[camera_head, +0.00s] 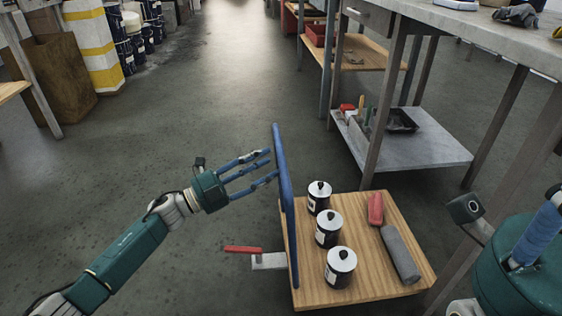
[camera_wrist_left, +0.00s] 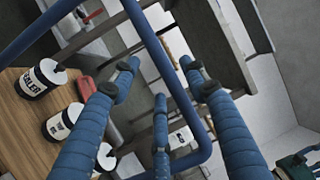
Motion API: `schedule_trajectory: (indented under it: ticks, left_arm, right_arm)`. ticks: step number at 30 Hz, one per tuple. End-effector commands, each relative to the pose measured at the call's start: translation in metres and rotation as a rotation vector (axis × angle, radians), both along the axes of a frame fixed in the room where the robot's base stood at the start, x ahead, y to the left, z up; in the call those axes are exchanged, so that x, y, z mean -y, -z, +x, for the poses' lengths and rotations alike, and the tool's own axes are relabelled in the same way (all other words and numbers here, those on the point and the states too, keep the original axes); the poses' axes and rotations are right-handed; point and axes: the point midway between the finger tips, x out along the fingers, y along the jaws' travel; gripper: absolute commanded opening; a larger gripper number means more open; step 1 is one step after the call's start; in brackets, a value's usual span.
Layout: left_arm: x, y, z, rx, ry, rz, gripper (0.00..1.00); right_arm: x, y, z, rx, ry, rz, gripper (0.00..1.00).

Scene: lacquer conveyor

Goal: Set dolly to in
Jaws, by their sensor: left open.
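The dolly (camera_head: 362,245) is a wooden deck on the floor, right of centre in the head view. A tall blue push handle (camera_head: 285,200) stands on its left side; the handle's tube also crosses the left wrist view (camera_wrist_left: 168,72). A red pedal (camera_head: 243,249) on a grey bracket sticks out low on the left. My left gripper (camera_head: 270,163) is open, its blue fingers spread close to the handle's upper part. I cannot tell whether they touch it. My right gripper (camera_head: 535,238) is partly in view at the right edge; its finger state is unclear.
Several labelled cans (camera_head: 328,229), a red object (camera_head: 375,208) and a grey roll (camera_head: 400,254) lie on the deck. A metal workbench (camera_head: 450,25) with a lower shelf (camera_head: 430,150) stands to the right. Floor left of the dolly and ahead is clear.

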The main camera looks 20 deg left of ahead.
Motion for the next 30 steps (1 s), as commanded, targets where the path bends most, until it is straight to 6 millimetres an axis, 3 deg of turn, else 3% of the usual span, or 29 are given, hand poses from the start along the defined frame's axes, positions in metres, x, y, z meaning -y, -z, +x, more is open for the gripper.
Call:
schedule_trajectory:
  ticks: [9, 20, 22, 27, 30]
  left_arm:
    - [0.031, -0.007, 0.034, 0.000, -0.001, -0.001, 0.45]
    - [0.036, -0.009, 0.039, -0.002, -0.001, 0.000, 0.45]
    - [0.036, -0.009, 0.039, -0.002, -0.001, 0.000, 0.37]
    - [0.036, -0.009, 0.039, -0.002, -0.001, 0.000, 0.03]
    - [0.036, -0.009, 0.039, -0.002, -0.001, 0.000, 0.00]
  right_arm:
    - [-0.001, -0.005, -0.008, 0.050, 0.003, -0.004, 0.40]
    - [-0.002, -0.008, -0.008, 0.053, 0.003, -0.005, 0.40]
    - [-0.002, -0.008, -0.008, 0.053, 0.003, -0.005, 0.40]
    - [-0.002, -0.008, -0.008, 0.053, 0.003, -0.005, 0.40]
    - [-0.002, -0.008, -0.008, 0.053, 0.003, -0.005, 0.40]
